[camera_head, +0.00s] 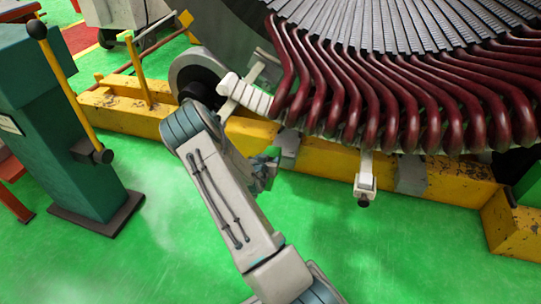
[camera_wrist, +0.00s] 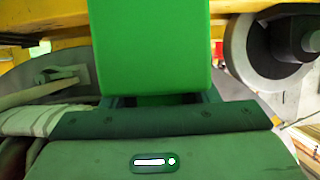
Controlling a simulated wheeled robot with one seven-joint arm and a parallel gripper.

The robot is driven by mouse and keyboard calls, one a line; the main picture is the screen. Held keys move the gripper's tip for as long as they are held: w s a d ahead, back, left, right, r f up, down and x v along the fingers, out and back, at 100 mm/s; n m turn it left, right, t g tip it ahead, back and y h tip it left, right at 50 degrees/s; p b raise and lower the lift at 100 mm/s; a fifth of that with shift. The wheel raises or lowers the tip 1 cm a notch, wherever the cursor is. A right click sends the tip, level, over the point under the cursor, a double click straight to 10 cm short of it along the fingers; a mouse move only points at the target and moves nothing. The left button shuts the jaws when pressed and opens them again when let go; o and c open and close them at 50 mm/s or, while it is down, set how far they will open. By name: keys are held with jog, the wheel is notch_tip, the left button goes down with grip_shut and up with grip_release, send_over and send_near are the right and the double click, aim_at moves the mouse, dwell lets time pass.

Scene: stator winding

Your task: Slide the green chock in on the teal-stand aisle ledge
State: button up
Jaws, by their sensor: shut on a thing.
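My gripper (camera_head: 264,171) hangs in front of the yellow frame, below the dark-red coil ends, in the head view. The wrist view shows my gripper (camera_wrist: 160,99) shut on the bright green chock (camera_wrist: 152,45), a smooth block rising between the fingers to the top edge. Only a small green part of the chock (camera_head: 272,152) shows at the gripper in the head view. The yellow frame (camera_head: 325,160) has a ledge along its aisle side; contact between chock and ledge cannot be told. The teal stand (camera_head: 62,125) is at left.
The stator's dark-red coils (camera_head: 400,100) overhang the frame close to my arm. A pale bracket (camera_head: 366,180) juts down at right of the gripper. A yellow lever (camera_head: 62,80) leans on the stand. The green floor (camera_head: 400,255) at right is clear.

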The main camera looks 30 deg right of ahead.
jog(key=shift+w+d+r+m, duration=0.15)
jog(key=shift+w+d+r, duration=0.1)
jog(key=shift+d, duration=0.3)
jog(key=shift+w+d+r+m, duration=0.1)
jog(key=shift+d+r+m, duration=0.1)
jog(key=shift+d, duration=0.3)
jog(key=d+r+b+x, duration=0.1)
jog(key=r+b+x, duration=0.1)
jog(key=x, duration=1.1)
jog(key=w+d+r+b+x, duration=0.1)
jog(key=r+b+x, duration=0.2)
jog(key=x, duration=1.1)
jog(key=shift+d+r, duration=0.3)
jog(key=shift+r, duration=0.25)
jog(key=shift+a, duration=0.15)
jog(key=shift+f, duration=0.35)
